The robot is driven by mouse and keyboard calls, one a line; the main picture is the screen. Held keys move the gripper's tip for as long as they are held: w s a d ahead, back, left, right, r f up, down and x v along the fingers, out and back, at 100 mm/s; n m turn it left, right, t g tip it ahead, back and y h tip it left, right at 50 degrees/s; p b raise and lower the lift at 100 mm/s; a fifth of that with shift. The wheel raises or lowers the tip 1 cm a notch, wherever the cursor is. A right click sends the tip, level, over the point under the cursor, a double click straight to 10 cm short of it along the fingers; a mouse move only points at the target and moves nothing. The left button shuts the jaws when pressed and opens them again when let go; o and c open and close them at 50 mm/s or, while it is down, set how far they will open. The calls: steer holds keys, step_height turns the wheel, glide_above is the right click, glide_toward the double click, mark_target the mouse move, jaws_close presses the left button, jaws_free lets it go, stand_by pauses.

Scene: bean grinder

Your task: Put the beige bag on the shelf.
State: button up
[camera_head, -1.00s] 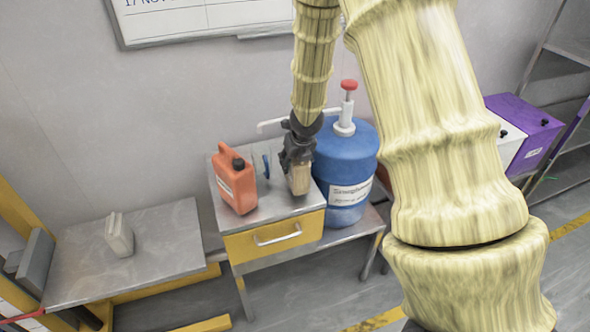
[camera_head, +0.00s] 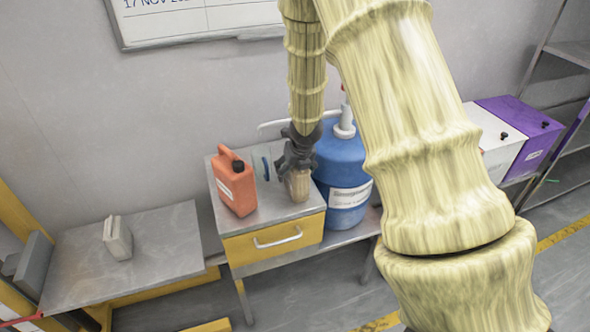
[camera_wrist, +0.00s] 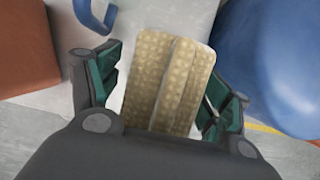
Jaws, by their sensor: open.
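The beige bag (camera_head: 299,185) stands on the grey top of the small cabinet with the yellow drawer, near its front right part. In the wrist view the bag (camera_wrist: 168,80) lies between my two fingers, with a visible gap at the left finger and little room at the right one. My gripper (camera_head: 294,168) is open, reaching down at the bag from above and behind; the wrist view shows its green-padded fingers (camera_wrist: 160,90) on either side. The gripper hides part of the bag. Which surface is the shelf is not clear; a grey metal rack (camera_head: 575,150) stands at the far right.
An orange jug (camera_head: 234,185) stands left of the bag, and a blue drum (camera_head: 341,160) close on its right. A low grey table (camera_head: 165,245) with a pale container (camera_head: 117,238) is at left. White (camera_head: 497,140) and purple (camera_head: 520,125) boxes sit at right.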

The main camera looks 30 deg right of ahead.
steer(key=shift+p+v, duration=1.7)
steer(key=shift+v, duration=4.3)
